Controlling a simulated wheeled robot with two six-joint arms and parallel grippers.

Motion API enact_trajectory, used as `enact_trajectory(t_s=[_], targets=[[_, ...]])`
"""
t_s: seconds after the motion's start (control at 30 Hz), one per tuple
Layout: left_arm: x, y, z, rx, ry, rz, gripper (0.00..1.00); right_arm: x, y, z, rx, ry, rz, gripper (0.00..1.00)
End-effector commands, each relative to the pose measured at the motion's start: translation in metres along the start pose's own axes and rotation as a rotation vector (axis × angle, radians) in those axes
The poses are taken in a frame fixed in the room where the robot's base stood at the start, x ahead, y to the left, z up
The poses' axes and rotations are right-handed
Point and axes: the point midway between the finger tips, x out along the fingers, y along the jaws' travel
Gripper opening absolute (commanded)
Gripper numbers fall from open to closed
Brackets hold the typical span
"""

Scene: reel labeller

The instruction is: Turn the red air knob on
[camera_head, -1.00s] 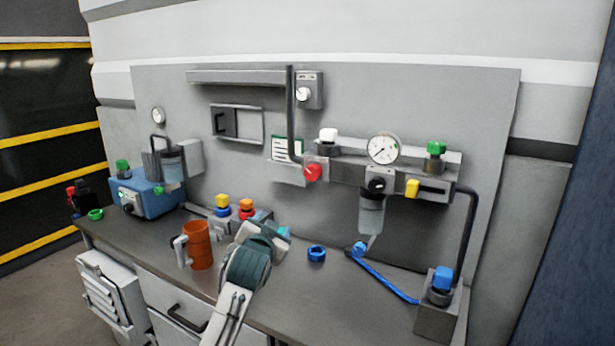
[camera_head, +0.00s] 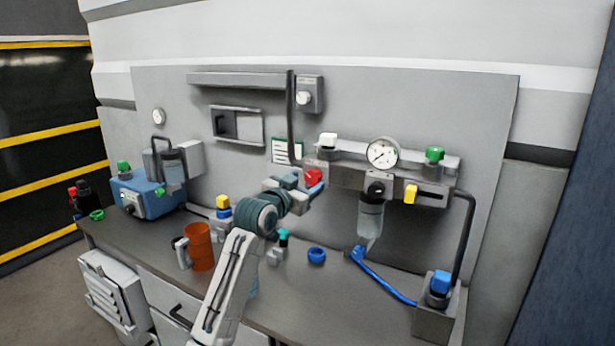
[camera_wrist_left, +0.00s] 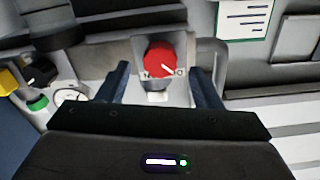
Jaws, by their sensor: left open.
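The red air knob (camera_head: 313,176) sits on the grey air unit on the back panel, below a dark vertical pipe. In the left wrist view the red knob (camera_wrist_left: 159,60) has a white pointer mark and lettering beside it. My left gripper (camera_head: 311,184) is open, with its fingers raised close to the knob. In the left wrist view its two dark fingers (camera_wrist_left: 160,82) stand on either side of the knob's lower part, with gaps showing. Whether they touch it cannot be told. My right gripper is not in view.
A pressure gauge (camera_head: 383,152), a green knob (camera_head: 435,154) and a yellow knob (camera_head: 411,193) are right of the red knob. An orange mug (camera_head: 199,247) and a blue ring (camera_head: 316,255) stand on the bench. A blue hose (camera_head: 387,280) lies at the right.

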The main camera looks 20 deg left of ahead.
Motion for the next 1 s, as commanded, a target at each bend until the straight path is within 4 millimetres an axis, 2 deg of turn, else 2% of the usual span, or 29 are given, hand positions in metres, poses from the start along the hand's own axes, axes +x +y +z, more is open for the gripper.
enact_trajectory(t_s=[0.2, 0.5, 0.57, 0.73, 1.0], targets=[[0.019, 0.000, 0.000, -0.001, 0.000, 0.000, 0.59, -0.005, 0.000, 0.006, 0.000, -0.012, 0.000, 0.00], [0.021, 0.000, 0.001, 0.000, 0.000, 0.000, 0.59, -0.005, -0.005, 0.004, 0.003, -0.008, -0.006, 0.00], [0.021, 0.000, 0.001, 0.000, 0.000, 0.000, 0.49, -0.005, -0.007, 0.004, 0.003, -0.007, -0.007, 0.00], [0.021, 0.000, 0.001, 0.000, -0.001, 0.000, 0.16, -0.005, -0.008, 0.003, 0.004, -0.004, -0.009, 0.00], [0.021, 0.000, 0.001, 0.019, -0.001, 0.000, 0.15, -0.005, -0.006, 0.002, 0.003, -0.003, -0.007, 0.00]])
